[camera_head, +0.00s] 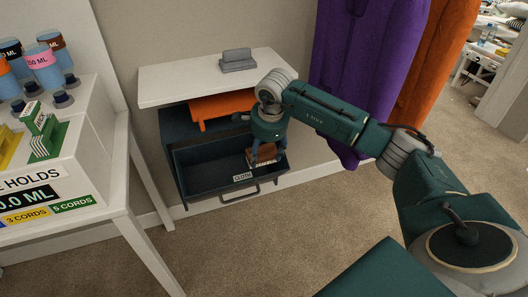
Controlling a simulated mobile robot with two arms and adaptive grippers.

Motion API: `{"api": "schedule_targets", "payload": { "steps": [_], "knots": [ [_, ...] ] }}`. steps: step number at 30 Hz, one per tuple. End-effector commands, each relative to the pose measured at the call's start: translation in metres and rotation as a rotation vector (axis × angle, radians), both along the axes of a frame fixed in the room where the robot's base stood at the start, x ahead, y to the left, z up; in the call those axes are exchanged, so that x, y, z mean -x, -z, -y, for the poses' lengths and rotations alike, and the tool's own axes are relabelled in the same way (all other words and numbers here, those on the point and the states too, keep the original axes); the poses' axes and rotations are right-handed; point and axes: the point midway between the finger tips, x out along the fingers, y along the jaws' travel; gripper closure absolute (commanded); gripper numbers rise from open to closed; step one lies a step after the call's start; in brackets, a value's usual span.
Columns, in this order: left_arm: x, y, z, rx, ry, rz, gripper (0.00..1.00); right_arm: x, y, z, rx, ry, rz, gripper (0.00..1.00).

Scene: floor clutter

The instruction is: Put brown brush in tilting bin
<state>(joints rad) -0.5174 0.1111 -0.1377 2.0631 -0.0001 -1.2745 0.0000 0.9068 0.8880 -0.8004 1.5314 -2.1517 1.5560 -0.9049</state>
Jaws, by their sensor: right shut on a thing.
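The tilting bin (203,182) is dark blue and stands open in the centre of the head view, under a white top. Its front carries a handle and a label that reads CLOTH. My right gripper (266,152) points down over the right part of the bin's opening. It is shut on the brown brush (264,158), a small brown block with pale markings. The brush is at the bin's right side; I cannot tell whether it touches the bin. My left gripper is not in view.
An orange item (222,106) sits behind the bin opening. A grey object (238,60) lies on the white cabinet top (175,82). A white table (70,190) with bottles stands at left. Purple cloth (350,65) hangs behind my right arm. Carpet in front is clear.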

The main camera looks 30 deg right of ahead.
Motion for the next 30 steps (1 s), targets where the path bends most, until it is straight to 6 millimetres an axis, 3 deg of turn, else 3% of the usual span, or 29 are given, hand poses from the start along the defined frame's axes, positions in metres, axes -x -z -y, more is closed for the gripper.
{"api": "schedule_targets", "payload": {
  "steps": [2,3,6,17,30],
  "knots": [
    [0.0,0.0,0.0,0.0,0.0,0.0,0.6,0.0,0.0,0.0,0.0,0.0,0.001,0.67],
    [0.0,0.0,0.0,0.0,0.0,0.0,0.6,0.0,0.0,0.0,0.0,0.0,0.001,0.34],
    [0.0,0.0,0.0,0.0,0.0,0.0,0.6,0.0,0.0,0.0,0.0,0.0,0.001,0.18],
    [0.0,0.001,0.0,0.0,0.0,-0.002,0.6,0.0,-0.006,0.0,0.0,0.0,0.002,0.18],
    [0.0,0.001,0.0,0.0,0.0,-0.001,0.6,0.021,-0.087,-0.005,0.0,0.0,0.005,0.18]
  ]
}}
